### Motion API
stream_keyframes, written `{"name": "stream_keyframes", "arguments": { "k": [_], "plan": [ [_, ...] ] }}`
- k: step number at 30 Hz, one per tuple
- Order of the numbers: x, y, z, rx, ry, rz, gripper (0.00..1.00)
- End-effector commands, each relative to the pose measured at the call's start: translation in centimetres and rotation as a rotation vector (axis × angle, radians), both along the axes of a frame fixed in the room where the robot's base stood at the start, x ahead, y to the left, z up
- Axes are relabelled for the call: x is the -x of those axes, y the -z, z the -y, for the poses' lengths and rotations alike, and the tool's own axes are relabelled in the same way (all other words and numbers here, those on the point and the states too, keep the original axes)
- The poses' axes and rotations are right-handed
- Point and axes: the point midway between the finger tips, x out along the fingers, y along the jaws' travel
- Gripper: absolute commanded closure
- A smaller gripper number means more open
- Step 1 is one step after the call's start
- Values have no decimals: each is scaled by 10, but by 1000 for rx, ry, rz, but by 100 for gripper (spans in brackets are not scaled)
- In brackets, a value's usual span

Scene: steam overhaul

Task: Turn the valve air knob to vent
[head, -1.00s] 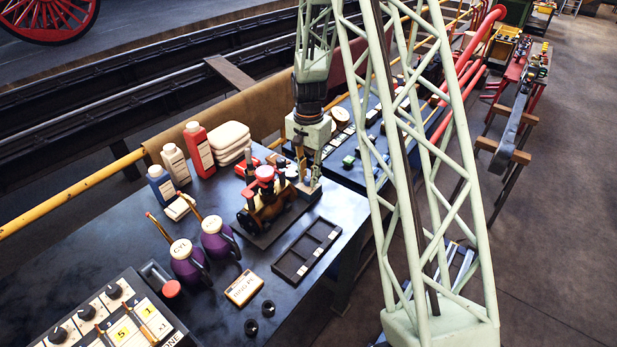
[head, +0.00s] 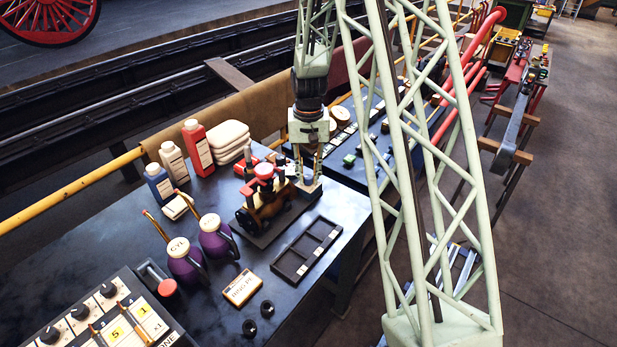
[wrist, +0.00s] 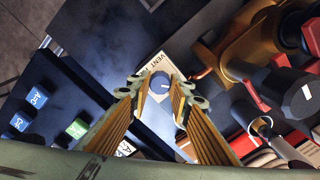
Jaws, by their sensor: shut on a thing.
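The valve air knob (wrist: 159,88) is a small blue round knob with a white pointer line, in the middle of the wrist view. It sits on a pale plate (wrist: 156,63) lettered VENT just above it in that view. My gripper (wrist: 160,96) has its two ribbed fingers closed on opposite sides of the knob. The white line points roughly right in the picture, not straight at the VENT lettering.
A brass and red valve assembly (head: 264,196) stands close to the left of my gripper. A black compartment tray (head: 306,250) lies in front. Blue and green keys (wrist: 77,128) show at the wrist view's left. Purple oil cans (head: 215,238) and bottles stand farther left.

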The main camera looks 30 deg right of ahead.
Motion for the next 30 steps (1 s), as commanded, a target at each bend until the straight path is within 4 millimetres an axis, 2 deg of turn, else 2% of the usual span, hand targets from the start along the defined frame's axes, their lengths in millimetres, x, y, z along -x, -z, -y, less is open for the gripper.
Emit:
{"name": "stream_keyframes", "arguments": {
  "k": [15, 30],
  "plan": [
    [0, 0, 0, 0, -339, 1, 92],
    [0, 0, 0, 0, -412, 0, 92]
  ]
}}
